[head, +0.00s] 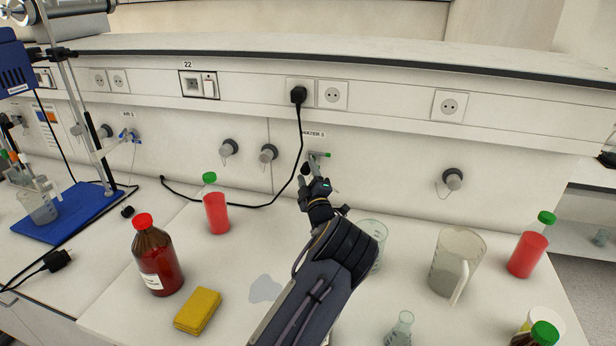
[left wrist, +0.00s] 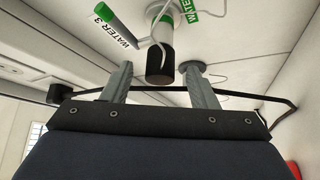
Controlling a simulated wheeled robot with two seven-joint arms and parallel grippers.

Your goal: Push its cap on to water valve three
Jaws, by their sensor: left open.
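Water valve three (head: 318,156) juts from the back panel in the head view. In the left wrist view the valve (left wrist: 163,20) has a green-tipped lever marked WATER 3 and a dark cylindrical end pointing toward my gripper. My left gripper (head: 313,182) is just in front of and below it. In the left wrist view its open fingers (left wrist: 158,78) stand either side of the dark end, with nothing visibly gripped. A grey disc-topped piece (left wrist: 193,68), perhaps the cap, shows at the right fingertip near a thin pale cord. I cannot tell whether it touches the finger. My right gripper is out of view.
A black plug cable (head: 299,130) hangs down close to the valve. Capped outlets (head: 268,153) are to the left, another (head: 452,180) to the right. A glass beaker (head: 373,236) stands partly behind my forearm. A red-filled bottle (head: 216,210) and a jug (head: 455,262) flank the arm.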

